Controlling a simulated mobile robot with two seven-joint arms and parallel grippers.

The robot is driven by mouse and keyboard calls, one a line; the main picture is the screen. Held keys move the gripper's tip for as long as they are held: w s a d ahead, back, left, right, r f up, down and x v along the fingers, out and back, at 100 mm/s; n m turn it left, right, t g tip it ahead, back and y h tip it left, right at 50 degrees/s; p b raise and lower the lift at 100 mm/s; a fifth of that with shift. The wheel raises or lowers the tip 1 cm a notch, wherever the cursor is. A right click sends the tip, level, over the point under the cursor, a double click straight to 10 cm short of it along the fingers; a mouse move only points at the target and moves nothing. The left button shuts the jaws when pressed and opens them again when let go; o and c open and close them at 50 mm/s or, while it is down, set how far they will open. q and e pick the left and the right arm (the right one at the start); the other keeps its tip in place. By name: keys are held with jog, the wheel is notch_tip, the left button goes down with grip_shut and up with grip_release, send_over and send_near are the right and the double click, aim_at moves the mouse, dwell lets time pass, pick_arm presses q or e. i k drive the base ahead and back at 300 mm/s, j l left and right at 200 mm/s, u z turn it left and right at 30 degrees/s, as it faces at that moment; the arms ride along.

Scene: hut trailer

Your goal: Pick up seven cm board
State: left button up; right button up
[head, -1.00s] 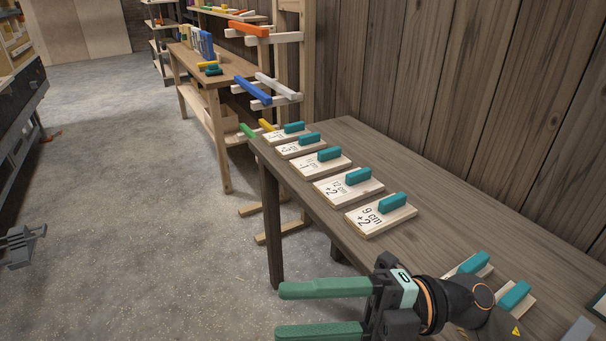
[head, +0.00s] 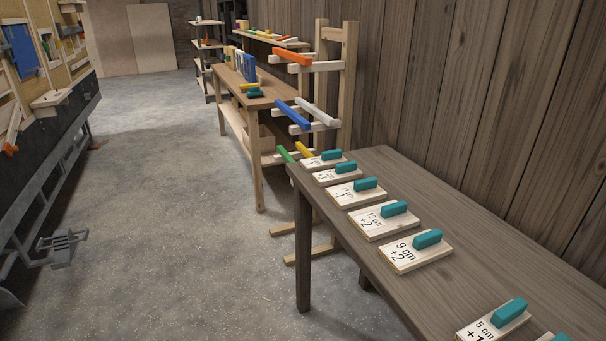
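Several pale wooden boards with teal handles lie in a row on the dark wooden table (head: 455,290). The nearest fully visible ones read "9 cm +2" (head: 400,263), "12 cm +2" (head: 368,228) and, closer to me, "5 cm +1" (head: 478,331), cut by the bottom edge. Beyond them lie a board that seems to read 11 cm (head: 343,198) and two farther boards (head: 324,178) (head: 311,164) whose labels are too small to read. I cannot make out a seven cm label. Neither gripper is in view.
A wooden rack (head: 347,85) with coloured bars stands beyond the table's far end. A workbench (head: 250,100) is behind it. A plank wall (head: 480,90) borders the table's right side. A dark trailer side (head: 55,130) is at left. The grey floor (head: 190,200) between is open.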

aim_at(343, 172)
jog(key=i+j+u, duration=0.15)
jog(key=i+u, duration=0.4)
jog(key=u, duration=0.15)
jog(key=i, duration=2.8)
jog(key=i+j+z, duration=0.1)
jog(key=i+z, duration=0.15)
jog(key=i, duration=0.3)
jog(key=i+j+z, duration=0.2)
jog(key=i, duration=0.35)
jog(key=z, duration=1.5)
